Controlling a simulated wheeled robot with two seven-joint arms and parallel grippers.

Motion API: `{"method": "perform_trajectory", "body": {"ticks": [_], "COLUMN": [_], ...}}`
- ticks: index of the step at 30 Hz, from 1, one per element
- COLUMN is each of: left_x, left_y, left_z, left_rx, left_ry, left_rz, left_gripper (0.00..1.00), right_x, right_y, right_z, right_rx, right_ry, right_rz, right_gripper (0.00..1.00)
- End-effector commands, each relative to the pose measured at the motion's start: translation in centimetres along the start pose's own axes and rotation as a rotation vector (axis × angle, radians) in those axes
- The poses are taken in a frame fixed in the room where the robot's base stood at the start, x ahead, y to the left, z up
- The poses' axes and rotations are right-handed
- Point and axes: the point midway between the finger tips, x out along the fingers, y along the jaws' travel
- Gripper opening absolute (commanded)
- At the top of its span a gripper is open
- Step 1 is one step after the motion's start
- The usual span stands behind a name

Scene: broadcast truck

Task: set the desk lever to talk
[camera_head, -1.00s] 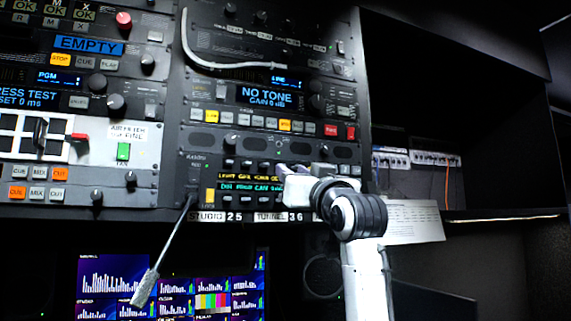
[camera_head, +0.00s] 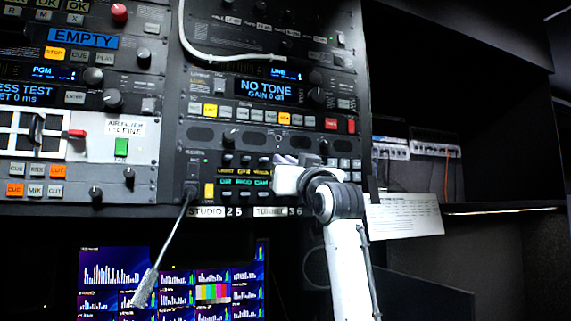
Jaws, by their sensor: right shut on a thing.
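The intercom panel (camera_head: 222,168) sits low in the middle rack, with rows of small black levers (camera_head: 226,160) above and below its lit label strips. The yellow strip (camera_head: 238,171) starts with LIGHT and GFX; the green strip (camera_head: 235,182) starts with DIR, PROD, CAM. My right gripper (camera_head: 284,170) is against the right part of the panel, shut on a small lever there. Its white body hides that lever, its position and the labels beside it, so I cannot read which one it is. My left gripper is out of view.
A gooseneck microphone (camera_head: 164,252) hangs out from the panel's left side, left of my right arm. A white cable (camera_head: 225,57) loops across the upper rack. Monitors (camera_head: 205,285) glow below. A paper sheet (camera_head: 405,214) and an open dark shelf are at the right.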

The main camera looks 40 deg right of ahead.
Motion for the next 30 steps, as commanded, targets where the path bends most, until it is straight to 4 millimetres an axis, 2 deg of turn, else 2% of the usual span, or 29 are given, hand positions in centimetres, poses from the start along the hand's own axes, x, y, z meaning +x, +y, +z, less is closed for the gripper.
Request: {"method": "perform_trajectory", "body": {"ticks": [5,10,19,30], "left_x": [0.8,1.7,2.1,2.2], "left_y": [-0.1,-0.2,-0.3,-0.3], "left_z": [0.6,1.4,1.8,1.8], "left_rx": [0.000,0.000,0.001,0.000], "left_ry": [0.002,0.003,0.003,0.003], "left_rz": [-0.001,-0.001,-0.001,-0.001], "left_gripper": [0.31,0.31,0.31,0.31], "right_x": [-0.1,-0.2,0.1,0.0], "right_y": [0.0,0.0,0.0,0.0], "right_z": [0.9,1.6,2.3,2.3], "right_rx": [0.000,0.000,-0.001,0.000], "right_ry": [0.057,0.185,0.378,0.435], "right_rz": [0.000,0.000,0.001,0.000], "right_gripper": [0.00,0.00,0.00,0.00]}}
